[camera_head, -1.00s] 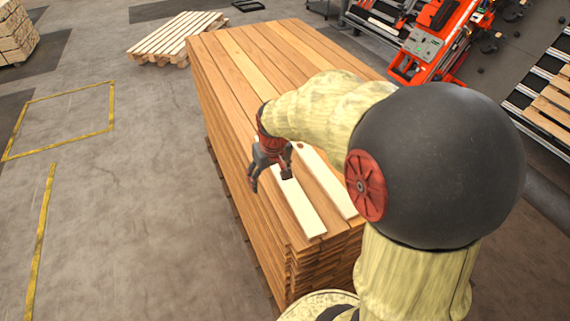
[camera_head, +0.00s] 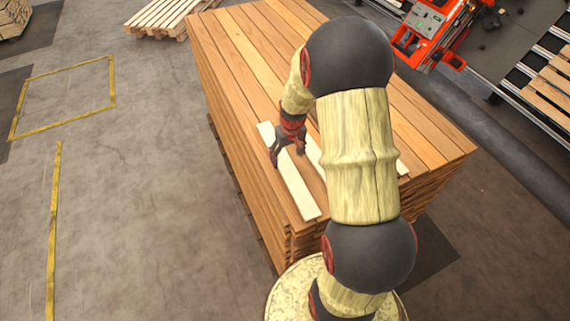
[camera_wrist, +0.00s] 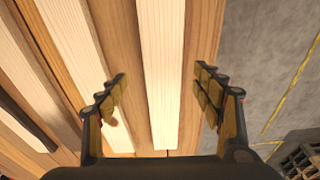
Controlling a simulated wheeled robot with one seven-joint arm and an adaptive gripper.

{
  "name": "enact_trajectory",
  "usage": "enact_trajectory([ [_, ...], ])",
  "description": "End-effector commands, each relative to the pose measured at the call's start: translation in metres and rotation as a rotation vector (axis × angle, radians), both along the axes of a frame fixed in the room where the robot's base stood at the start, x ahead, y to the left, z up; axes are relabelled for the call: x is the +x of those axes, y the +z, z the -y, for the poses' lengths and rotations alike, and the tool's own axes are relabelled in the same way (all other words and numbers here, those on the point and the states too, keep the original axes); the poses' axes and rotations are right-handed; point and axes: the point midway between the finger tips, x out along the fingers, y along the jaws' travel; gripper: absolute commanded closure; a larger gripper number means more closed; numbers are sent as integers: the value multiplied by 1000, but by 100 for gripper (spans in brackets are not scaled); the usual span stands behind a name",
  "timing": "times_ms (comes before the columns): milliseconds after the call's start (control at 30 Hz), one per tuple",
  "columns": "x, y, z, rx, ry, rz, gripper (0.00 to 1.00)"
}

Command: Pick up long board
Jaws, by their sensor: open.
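A pale long board (camera_head: 295,184) lies on top of the tall stack of brown boards (camera_head: 262,70), close to the stack's left edge. In the wrist view the pale board (camera_wrist: 160,70) runs between the fingers of my gripper (camera_wrist: 162,100). My gripper (camera_head: 288,158) is open above the board, with one finger on each side of its width and nothing held. I cannot tell how far the fingertips are above the stack. A second pale board (camera_head: 313,150) lies to the right, partly hidden by my arm.
A slatted pallet (camera_head: 160,15) stands on the floor behind the stack. Red machinery (camera_head: 430,35) and a roller line (camera_head: 530,95) stand at the right. Yellow floor markings (camera_head: 55,200) cross clear concrete at the left.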

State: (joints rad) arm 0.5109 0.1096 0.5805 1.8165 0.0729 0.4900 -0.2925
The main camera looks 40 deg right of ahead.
Motion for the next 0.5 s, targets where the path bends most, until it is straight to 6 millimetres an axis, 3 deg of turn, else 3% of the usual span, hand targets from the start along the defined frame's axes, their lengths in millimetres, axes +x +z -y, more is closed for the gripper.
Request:
enact_trajectory([
  [300, 10, -37, -2, 2, 0, -3, 33],
  [500, 12, -46, -1, 0, 1, 0, 33],
])
